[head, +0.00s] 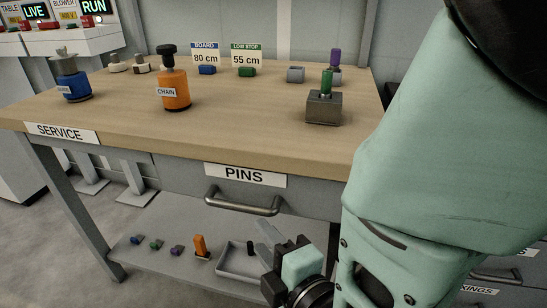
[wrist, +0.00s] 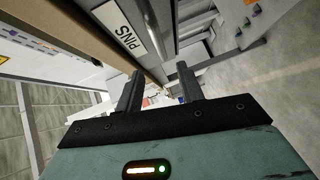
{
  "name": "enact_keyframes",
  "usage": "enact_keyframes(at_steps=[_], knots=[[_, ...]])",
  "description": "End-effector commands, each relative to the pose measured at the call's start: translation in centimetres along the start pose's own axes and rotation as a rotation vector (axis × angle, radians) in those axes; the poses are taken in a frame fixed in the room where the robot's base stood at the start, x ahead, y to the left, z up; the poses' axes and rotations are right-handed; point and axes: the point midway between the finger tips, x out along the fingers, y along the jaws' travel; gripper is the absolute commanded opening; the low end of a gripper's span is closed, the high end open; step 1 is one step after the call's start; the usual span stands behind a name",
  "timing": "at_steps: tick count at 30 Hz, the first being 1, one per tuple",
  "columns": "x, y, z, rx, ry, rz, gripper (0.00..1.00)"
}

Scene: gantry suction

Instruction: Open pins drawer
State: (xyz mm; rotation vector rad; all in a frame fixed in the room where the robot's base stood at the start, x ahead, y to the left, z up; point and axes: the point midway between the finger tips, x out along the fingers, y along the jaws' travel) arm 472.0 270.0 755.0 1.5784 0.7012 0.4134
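The pins drawer (head: 180,174) is set under the front edge of the wooden bench top, labelled PINS (head: 245,175). Its front looks flush with the bench, so it appears shut. Its grey bar handle (head: 243,203) is below the label and nothing touches it in the head view. My gripper (wrist: 160,68) is open and empty in the wrist view, its two dark fingers apart. The PINS label (wrist: 120,28) shows beyond the fingers, up and to the left. In the head view my wrist is low, right of and below the handle; the fingers are not clear there.
The bench top (head: 225,130) carries an orange CHAIN piece (head: 174,92), a blue piece (head: 73,84) and a grey block with a green pin (head: 323,106). A lower shelf (head: 150,262) holds small pegs and a grey tray (head: 240,266). Floor is open at left.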

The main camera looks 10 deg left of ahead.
Motion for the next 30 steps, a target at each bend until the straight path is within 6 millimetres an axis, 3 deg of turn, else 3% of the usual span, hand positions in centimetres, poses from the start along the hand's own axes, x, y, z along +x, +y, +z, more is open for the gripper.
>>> enact_keyframes(at_steps=[2,12,18,30], knots=[[0.5,-0.5,0.2,0.002,0.001,0.005,0.38],[7.7,-0.1,0.1,0.001,-0.001,0.001,0.38],[10.5,-0.1,0.1,0.000,0.000,0.000,0.38],[11.7,0.0,0.1,-0.001,0.000,0.000,0.38]])
